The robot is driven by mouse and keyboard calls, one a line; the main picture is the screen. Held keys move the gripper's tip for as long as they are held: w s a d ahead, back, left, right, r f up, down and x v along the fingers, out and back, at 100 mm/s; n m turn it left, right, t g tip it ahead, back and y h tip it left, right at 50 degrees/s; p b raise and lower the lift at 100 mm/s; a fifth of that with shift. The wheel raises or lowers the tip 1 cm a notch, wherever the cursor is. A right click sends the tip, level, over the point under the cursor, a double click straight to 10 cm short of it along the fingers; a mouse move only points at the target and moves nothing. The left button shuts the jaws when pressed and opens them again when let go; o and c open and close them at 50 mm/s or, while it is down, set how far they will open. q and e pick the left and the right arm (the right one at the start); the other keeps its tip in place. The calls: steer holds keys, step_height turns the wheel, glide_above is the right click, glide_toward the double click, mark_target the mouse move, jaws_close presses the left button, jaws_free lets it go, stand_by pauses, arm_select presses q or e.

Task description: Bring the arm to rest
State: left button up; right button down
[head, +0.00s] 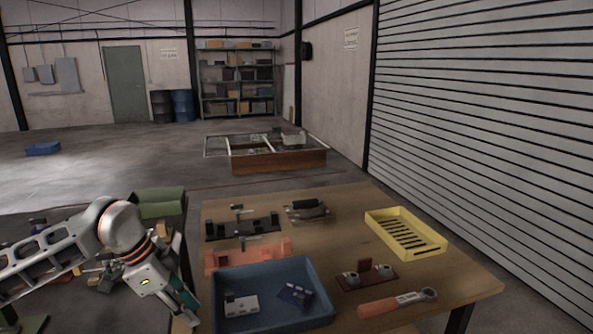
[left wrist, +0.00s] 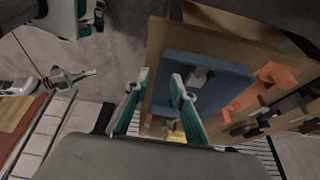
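My left arm comes in from the left in the head view. My left gripper (head: 178,309) points down and right, just off the left edge of the wooden table and left of the blue tray (head: 222,310). In the left wrist view the two teal fingers of my left gripper (left wrist: 159,82) stand apart with nothing held between them. The blue tray (left wrist: 228,78) shows beyond the right finger. In the head view a white part (head: 242,305) and a blue part (head: 296,293) lie in the tray. I cannot make out my right gripper.
The wooden table (head: 347,207) also holds an orange fixture (head: 247,254), a black fixture (head: 242,229), a yellow slotted tray (head: 405,235), a dark red block fixture (head: 367,275) and an orange-handled tool (head: 397,302).

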arm_select(q)
steer(key=s+d+r+m+h, duration=0.1)
steer(key=s+d+m+h, duration=0.15)
steer(key=d+h, duration=0.4)
steer(key=s+d+r+m+t+h, duration=0.1)
steer(key=s+d+h, duration=0.25)
steer(key=d, duration=0.65)
steer(key=s+d+r+m+h, duration=0.1)
steer(key=s+d+h, duration=0.3)
steer(key=d, duration=0.4)
steer(key=w+a+f+n+t+y, duration=0.4)
steer(key=a+f+n+t+y, duration=0.2)
steer(key=a+f+n+t, duration=0.6)
steer(key=s+a+f+n+g+y, duration=0.1)
steer(key=s+a+f+y, duration=0.3)
steer(key=s+f, duration=0.3)
steer(key=s+a+f+n+g+y, duration=0.2)
steer(key=s+a+f+y, duration=0.3)
steer(key=f, duration=0.8)
steer(key=s, duration=0.3)
steer(key=shift+y, duration=0.3)
steer(key=shift+a, duration=0.1)
